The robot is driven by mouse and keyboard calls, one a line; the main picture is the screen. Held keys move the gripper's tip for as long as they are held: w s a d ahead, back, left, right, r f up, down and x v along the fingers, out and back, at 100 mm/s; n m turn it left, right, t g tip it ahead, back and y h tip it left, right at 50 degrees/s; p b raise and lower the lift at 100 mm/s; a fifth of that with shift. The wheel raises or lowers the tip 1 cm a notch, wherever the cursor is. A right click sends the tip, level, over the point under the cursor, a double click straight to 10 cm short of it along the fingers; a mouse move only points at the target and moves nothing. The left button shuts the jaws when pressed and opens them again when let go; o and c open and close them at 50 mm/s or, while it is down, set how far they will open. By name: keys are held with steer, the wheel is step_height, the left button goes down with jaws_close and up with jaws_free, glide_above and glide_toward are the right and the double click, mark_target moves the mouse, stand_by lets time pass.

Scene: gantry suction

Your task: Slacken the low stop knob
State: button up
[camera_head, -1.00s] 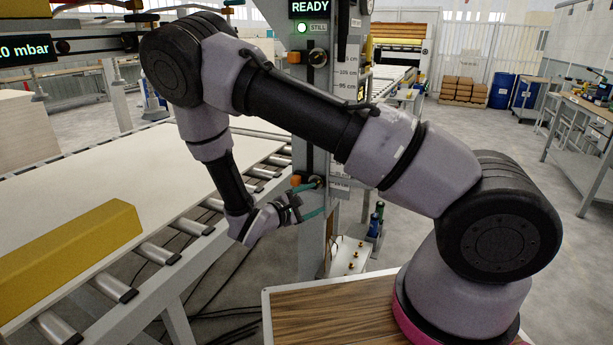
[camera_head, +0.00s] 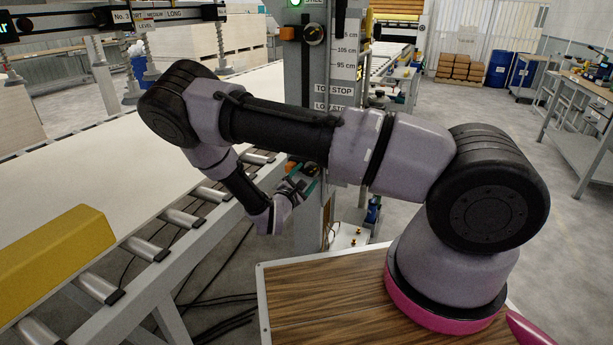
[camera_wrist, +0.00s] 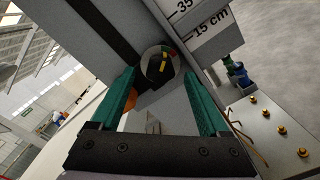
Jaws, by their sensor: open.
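The low stop knob (camera_wrist: 158,66) is round and dark with a yellow bar mark, set on the grey column's dark slot in the wrist view. My gripper (camera_wrist: 160,82) is open, its two teal fingers spread on either side of the knob's lower part as seen from the wrist. Whether the fingertips reach around the knob or touch it, I cannot tell. In the head view my gripper (camera_head: 304,178) is at the column's lower front, below the partly covered LOW STOP label (camera_head: 330,106). There my gripper hides most of the knob.
The upper knob (camera_head: 314,34) sits higher on the column (camera_head: 344,75). An orange block (camera_wrist: 130,98) is close by my left finger. The roller conveyor (camera_head: 182,217) with a white board is at left. A plate with brass fittings (camera_wrist: 279,129) lies right of the column.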

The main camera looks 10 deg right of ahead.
steer(key=shift+w+d, duration=0.35)
steer(key=shift+w, duration=0.15)
jaws_close()
steer(key=shift+n, duration=0.4)
steer(key=n, duration=0.3)
steer(key=shift+s, duration=0.1)
steer(key=shift+n, duration=1.7)
